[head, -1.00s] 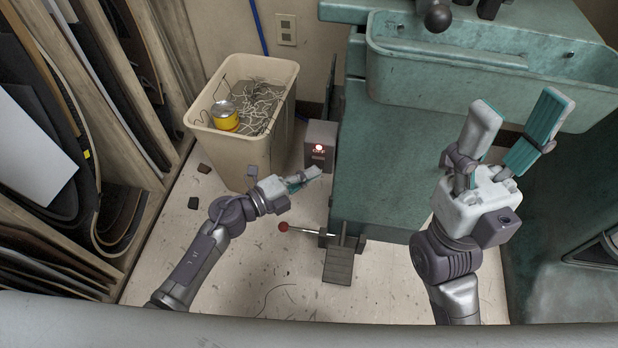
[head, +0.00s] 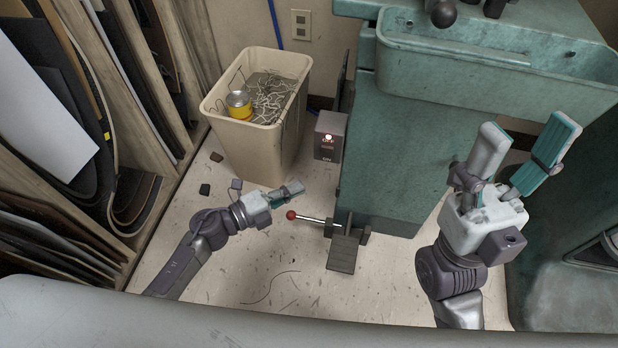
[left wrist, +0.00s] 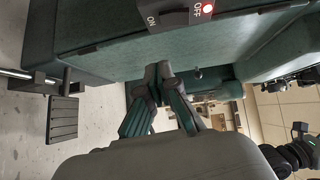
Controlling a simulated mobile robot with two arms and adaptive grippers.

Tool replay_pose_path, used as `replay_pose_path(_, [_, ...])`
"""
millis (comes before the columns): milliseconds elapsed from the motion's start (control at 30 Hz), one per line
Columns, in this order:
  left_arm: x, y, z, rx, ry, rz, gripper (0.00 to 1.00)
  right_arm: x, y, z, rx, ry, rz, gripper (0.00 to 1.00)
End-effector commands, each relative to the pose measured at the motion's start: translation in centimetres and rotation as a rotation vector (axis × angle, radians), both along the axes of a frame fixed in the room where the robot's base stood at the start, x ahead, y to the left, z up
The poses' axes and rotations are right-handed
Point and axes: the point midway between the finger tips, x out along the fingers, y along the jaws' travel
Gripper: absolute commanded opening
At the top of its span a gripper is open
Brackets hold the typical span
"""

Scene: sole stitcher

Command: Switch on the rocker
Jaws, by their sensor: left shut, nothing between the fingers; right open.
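The grey switch box (head: 341,127) is on the left side of the green machine in the head view. A red light glows by its OFF mark, with the rocker (head: 327,148) below it and the ON mark lowest. In the left wrist view the box (left wrist: 178,17) is at the top edge, partly cut off; ON, OFF and the red light show. My left gripper (head: 298,188) is shut and empty, below and left of the box, apart from it. Its fingers (left wrist: 163,72) meet in the left wrist view. My right gripper (head: 530,140) is open and empty before the machine.
A beige bin (head: 262,138) with scraps and a yellow tin stands left of the box. A red-knobbed lever (head: 312,218) and a pedal (head: 342,252) are low on the green machine (head: 395,150). Shelves of sheets line the left. Floor around my left gripper is mostly clear.

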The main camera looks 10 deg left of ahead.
Motion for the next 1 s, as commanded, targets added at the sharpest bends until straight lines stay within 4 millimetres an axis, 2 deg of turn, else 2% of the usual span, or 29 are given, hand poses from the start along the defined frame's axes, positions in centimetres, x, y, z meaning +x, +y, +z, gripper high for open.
replay_pose_path(100, [-1.3,1.7,-0.1,0.001,0.002,0.001,0.0,-0.2,-0.1,-0.2,0.002,0.017,0.001,0.61])
replay_pose_path(300, [-2.4,3.1,-0.3,0.0,0.0,0.0,0.0,-0.1,0.0,-0.5,0.0,0.038,0.001,0.61])
replay_pose_path(900, [-2.5,3.3,-0.4,0.0,0.0,0.0,0.0,-0.3,-0.1,0.1,0.002,0.018,0.001,0.61])
replay_pose_path(1000, [-2.6,2.9,0.3,-0.024,-0.003,-0.003,0.0,-0.3,-0.1,0.0,0.002,0.02,-0.001,0.61])
